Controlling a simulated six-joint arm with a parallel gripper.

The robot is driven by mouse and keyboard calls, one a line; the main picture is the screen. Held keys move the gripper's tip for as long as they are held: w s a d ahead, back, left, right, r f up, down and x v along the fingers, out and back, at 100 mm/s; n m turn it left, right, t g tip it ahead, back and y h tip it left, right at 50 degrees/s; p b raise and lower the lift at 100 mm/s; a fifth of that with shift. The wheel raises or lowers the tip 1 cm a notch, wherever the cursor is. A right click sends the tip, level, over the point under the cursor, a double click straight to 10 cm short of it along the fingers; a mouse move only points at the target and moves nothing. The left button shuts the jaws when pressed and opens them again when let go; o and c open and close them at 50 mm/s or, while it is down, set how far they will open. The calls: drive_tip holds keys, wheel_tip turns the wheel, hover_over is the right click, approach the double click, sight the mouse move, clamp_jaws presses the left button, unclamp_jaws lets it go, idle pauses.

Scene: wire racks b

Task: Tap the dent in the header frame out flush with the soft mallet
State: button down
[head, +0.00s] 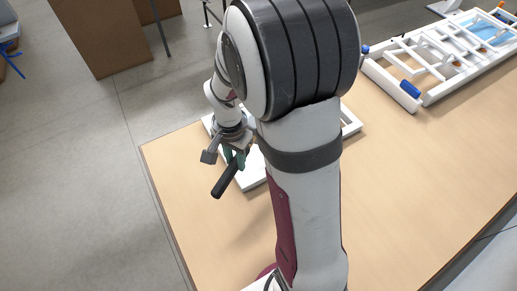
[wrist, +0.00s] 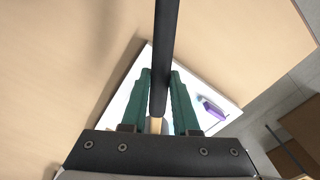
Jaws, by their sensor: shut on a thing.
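My gripper (head: 236,159) has green fingers, which also show in the wrist view (wrist: 160,78). It is shut on a black bar-like handle, which I take for the soft mallet (head: 227,180); in the wrist view the mallet's handle (wrist: 166,38) runs up between the fingers. I cannot make out the mallet's head. A white frame (head: 252,178), likely the header frame, lies on the table under and behind my gripper. My arm hides much of it. In the wrist view the white piece (wrist: 226,103) lies beyond the fingertips. I cannot see the dent.
A small purple object (wrist: 211,108) shows over the white piece in the wrist view. A white rack-like frame (head: 405,97) with blue parts lies at the table's back right. The wooden table (head: 420,190) is bare at front right. Brown panels (head: 105,35) stand on the floor behind.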

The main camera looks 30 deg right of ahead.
idle(0.4)
wheel_tip(320, 180, down, 5)
drive_tip(key=shift+s+f, duration=0.1)
drive_tip(key=shift+s, duration=0.05)
drive_tip(key=shift+f, duration=0.25)
drive_tip(key=shift+r, duration=2.7)
wheel_tip(320, 180, up, 5)
